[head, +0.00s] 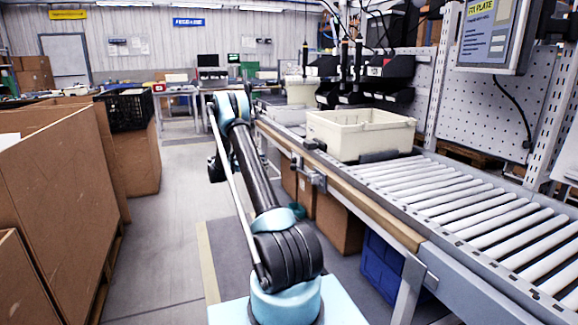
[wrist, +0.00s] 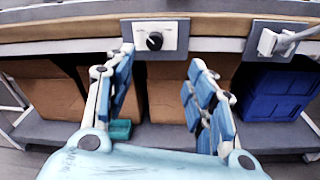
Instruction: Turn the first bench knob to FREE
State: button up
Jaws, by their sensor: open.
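A black knob (wrist: 154,41) sits on a white plate (wrist: 170,36) with a dark surround, fixed to the front edge of the bench (wrist: 70,29). Small marks flank the knob, too small to read, so I cannot tell its setting. My gripper (wrist: 160,58) is open and empty. Its two blue-padded fingers are spread in the wrist view, with the knob appearing beyond and between their tips, apparently apart from them. In the head view my arm stretches towards the bench's left end, and the knob cannot be made out clearly.
A white plug-like fitting with a cable (wrist: 275,42) sits right of the knob. Below are cardboard boxes (wrist: 180,88) and a blue crate (wrist: 277,93). A cream tote (head: 360,135) stands by the rollers (head: 470,205). Cardboard boxes (head: 60,190) line the aisle's left side.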

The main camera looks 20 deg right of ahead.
aim_at(292, 162)
jog(key=shift+n+h, duration=0.4)
jog(key=shift+h, duration=0.1)
jog(key=w+d+f, duration=0.1)
jog(key=d, duration=0.4)
jog(key=w+d+f, duration=0.1)
jog(key=d, duration=0.5)
jog(key=w+d+f, duration=0.1)
jog(key=d, duration=0.4)
jog(key=shift+d+f, duration=0.1)
jog(key=shift+d, duration=0.25)
jog(key=c, duration=1.1)
